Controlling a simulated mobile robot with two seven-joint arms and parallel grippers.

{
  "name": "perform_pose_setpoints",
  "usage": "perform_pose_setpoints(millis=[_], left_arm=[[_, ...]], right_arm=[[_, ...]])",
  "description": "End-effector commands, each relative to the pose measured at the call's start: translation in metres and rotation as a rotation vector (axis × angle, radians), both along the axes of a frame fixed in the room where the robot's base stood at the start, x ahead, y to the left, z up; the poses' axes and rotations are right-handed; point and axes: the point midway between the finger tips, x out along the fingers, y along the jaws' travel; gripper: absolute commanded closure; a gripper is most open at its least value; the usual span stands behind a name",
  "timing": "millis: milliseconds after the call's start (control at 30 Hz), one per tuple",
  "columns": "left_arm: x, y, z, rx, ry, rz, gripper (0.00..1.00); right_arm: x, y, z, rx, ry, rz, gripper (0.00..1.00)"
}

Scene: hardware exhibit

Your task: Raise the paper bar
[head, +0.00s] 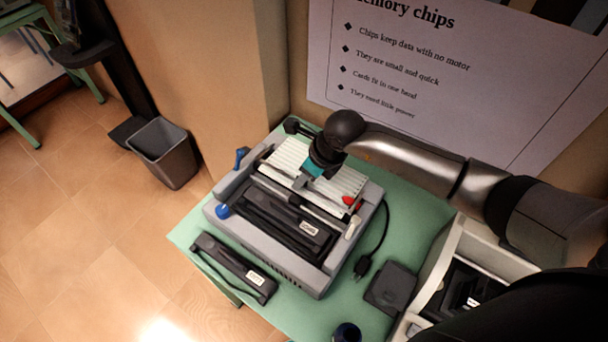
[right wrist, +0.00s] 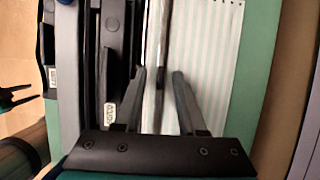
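A grey printer (head: 310,275) stands on a green table. White striped paper (head: 290,153) lies at its back and fills the right of the right wrist view (right wrist: 208,60). The paper bar, a thin long bar (head: 268,181), crosses the printer in front of the paper; it seems to be the narrow upright strip in the right wrist view (right wrist: 159,50). My right gripper (right wrist: 160,75) is open, its two fingers apart on either side of that strip. Whether they touch it cannot be told. In the head view my right wrist hides part of the paper.
A dark cartridge (head: 235,267) lies in front of the printer. A black box (head: 391,288) and a cable (head: 384,235) lie to its right. A pale bin (head: 438,275) with dark parts is at the right. A waste bin (head: 163,153) stands on the floor. A poster (head: 440,80) is behind.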

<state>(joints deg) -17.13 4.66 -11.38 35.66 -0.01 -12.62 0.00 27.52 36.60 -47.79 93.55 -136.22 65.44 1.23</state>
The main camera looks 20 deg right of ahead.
Motion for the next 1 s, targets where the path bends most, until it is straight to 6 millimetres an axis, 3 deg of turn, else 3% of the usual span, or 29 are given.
perform_pose_setpoints(millis=[233, 600, 1000], left_arm=[[0.0002, -0.0007, 0.0000, -0.001, -0.001, -0.001, 0.50], [-0.0004, -0.0012, 0.0000, -0.002, 0.000, -0.002, 0.50], [-0.0014, -0.0021, -0.0002, -0.002, 0.003, -0.002, 0.50]], right_arm=[[0.0005, 0.0002, -0.0002, 0.001, -0.001, 0.000, 0.60], [0.0004, 0.0001, 0.0001, 0.001, -0.001, 0.000, 1.00], [0.0004, 0.0000, 0.0000, 0.001, -0.001, -0.001, 1.00]])
